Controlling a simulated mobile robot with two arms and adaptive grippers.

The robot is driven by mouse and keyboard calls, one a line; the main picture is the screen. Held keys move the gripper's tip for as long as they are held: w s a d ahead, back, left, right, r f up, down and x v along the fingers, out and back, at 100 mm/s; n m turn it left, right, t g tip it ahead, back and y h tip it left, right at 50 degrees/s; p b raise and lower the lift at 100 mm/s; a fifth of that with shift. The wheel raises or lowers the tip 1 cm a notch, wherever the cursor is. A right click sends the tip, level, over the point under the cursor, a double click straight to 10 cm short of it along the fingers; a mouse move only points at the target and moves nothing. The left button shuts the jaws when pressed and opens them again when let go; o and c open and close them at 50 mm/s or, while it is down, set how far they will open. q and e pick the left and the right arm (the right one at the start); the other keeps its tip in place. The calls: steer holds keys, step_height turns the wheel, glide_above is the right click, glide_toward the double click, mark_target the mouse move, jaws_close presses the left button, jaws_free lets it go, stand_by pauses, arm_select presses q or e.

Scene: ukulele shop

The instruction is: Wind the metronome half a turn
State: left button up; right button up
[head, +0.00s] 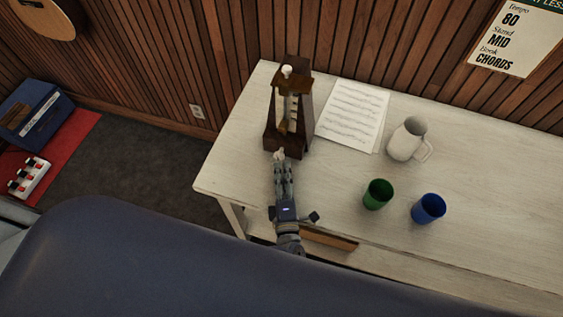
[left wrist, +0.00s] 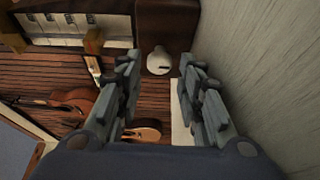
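The metronome (head: 273,134) is a dark wooden tapered case standing on the white table, with a pale scale and pendulum on its front. Its pale winding knob (head: 279,154) sticks out low on the side facing me. My left gripper (head: 281,165) points at this knob from the front. In the left wrist view the round white knob (left wrist: 159,62) shows in the gap between the fingertips of my left gripper (left wrist: 160,72). The fingers are apart, with visible space on both sides of the knob. My right gripper is not in view.
On the white table (head: 330,200), a music sheet (head: 353,113) lies right of the metronome. A white mug (head: 405,142), a green cup (head: 377,194) and a blue cup (head: 428,208) stand farther right. The slatted wall (head: 230,50) is behind. The table's left end is clear.

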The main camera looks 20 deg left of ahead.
arm_select(q)
steer(key=v, duration=0.7)
stand_by(0.5)
